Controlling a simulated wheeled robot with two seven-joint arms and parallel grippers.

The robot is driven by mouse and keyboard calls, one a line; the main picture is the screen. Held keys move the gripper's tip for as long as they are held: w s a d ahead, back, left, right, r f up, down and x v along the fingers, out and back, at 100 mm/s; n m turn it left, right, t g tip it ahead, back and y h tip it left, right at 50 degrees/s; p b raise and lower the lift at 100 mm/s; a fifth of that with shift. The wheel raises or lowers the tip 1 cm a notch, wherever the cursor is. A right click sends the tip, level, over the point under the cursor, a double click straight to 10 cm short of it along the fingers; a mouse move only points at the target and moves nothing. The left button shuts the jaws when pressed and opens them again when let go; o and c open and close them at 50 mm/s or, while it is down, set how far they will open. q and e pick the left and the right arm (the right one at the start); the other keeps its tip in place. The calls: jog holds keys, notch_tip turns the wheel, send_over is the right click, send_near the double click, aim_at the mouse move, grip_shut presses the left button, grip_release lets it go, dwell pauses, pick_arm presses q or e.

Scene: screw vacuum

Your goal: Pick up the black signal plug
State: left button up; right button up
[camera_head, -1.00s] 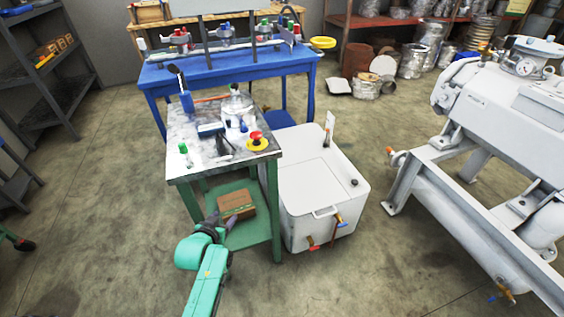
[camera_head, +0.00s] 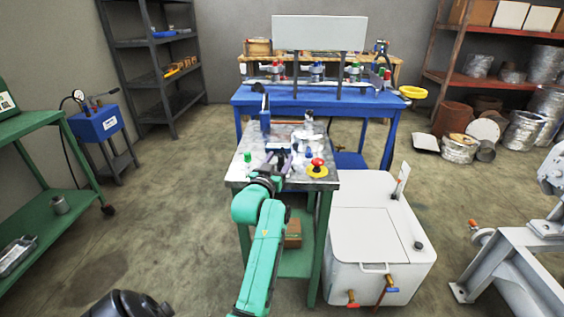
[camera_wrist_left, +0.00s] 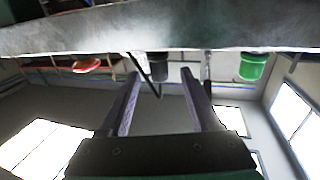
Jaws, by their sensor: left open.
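My left gripper (camera_head: 279,163) is at the near edge of the small work table (camera_head: 330,182), about level with its top. In the left wrist view, which is upside down, its two fingers (camera_wrist_left: 161,80) are apart with nothing held between them. A dark, roughly cylindrical piece (camera_wrist_left: 160,68) on the table top lies ahead, between the finger directions. It may be the black signal plug, but I cannot tell for sure. A green cap (camera_wrist_left: 254,67) stands to its right in that view. In the head view the gripper hides the spot where the plug could be.
A red stop button on a yellow base (camera_head: 317,168) and a green piece (camera_head: 247,157) flank the gripper. A white cabinet (camera_head: 375,235) stands right of the table, and a blue bench (camera_head: 300,104) behind. Open floor lies left.

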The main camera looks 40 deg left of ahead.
aim_at(282, 154)
pick_arm(q)
jog(key=x, duration=0.5)
jog(key=shift+w+a+r, duration=0.1)
jog(key=shift+w, duration=0.15)
jog(key=shift+s, duration=0.1)
jog(key=c, duration=0.3)
grip_shut()
notch_tip(282, 154, up, 20)
jog(key=p, duration=0.2)
